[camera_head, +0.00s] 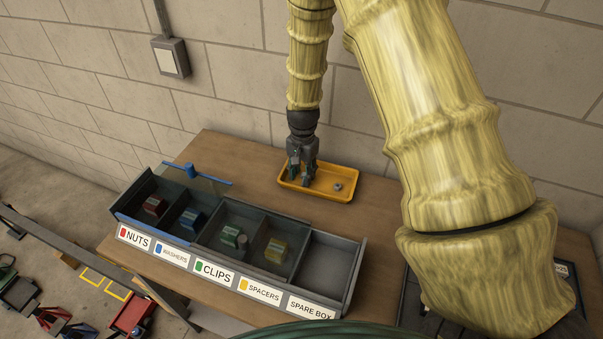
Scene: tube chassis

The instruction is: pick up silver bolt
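A small silver-grey piece (338,187), which looks like the silver bolt, lies in the right part of the yellow tray (345,199) on the wooden table. My gripper (302,181) points down over the left part of the tray, to the left of the silver piece and apart from it. Its fingertips reach down into the tray. The fingers are small and dark here, so I cannot tell how far apart they are or whether anything is between them.
A dark bin with labelled compartments (229,285) stands at the table's front, holding small coloured packs; the spare box (326,268) is empty. A block wall (235,75) rises close behind the tray.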

